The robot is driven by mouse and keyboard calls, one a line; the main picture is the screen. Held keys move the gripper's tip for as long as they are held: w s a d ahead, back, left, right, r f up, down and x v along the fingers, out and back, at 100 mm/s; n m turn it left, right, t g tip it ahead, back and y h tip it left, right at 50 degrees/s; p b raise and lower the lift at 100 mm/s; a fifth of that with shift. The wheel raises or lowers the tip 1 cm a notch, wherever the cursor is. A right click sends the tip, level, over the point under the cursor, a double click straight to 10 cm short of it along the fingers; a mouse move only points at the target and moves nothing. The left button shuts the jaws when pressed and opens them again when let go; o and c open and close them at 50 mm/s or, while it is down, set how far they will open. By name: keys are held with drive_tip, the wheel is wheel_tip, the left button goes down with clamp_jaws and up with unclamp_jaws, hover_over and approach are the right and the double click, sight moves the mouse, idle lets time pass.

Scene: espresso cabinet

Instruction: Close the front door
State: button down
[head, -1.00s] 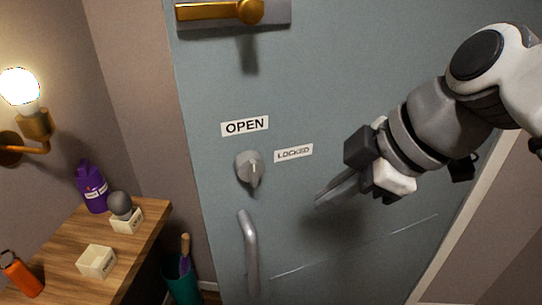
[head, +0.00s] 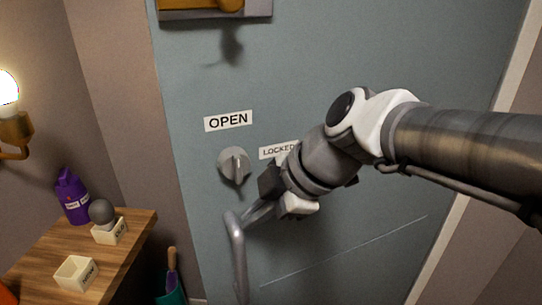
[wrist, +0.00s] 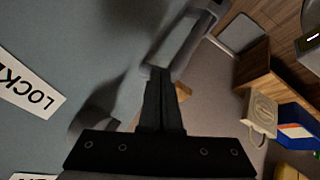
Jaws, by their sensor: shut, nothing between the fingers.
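The front door (head: 370,60) is a large grey-blue panel that fills most of the head view. It carries a grey turn knob (head: 234,165) between an OPEN label (head: 228,121) and a LOCKED label (head: 277,151). Below the knob is a silver pull handle (head: 238,255). A brass lever (head: 200,5) is at the top edge. My gripper (head: 247,221) is shut and empty, its fingertips close to the top of the pull handle. I cannot tell whether they touch it. The wrist view also shows the shut fingers (wrist: 160,95) near the handle (wrist: 188,42).
A lit wall lamp (head: 12,125) is above. A teal bin (head: 172,290) stands beside the shelf.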

drive_tip(key=shift+w+a, duration=0.3)
drive_tip(key=shift+w, duration=0.35)
drive_tip(key=shift+w+a, duration=0.25)
drive_tip(key=shift+w, duration=0.4)
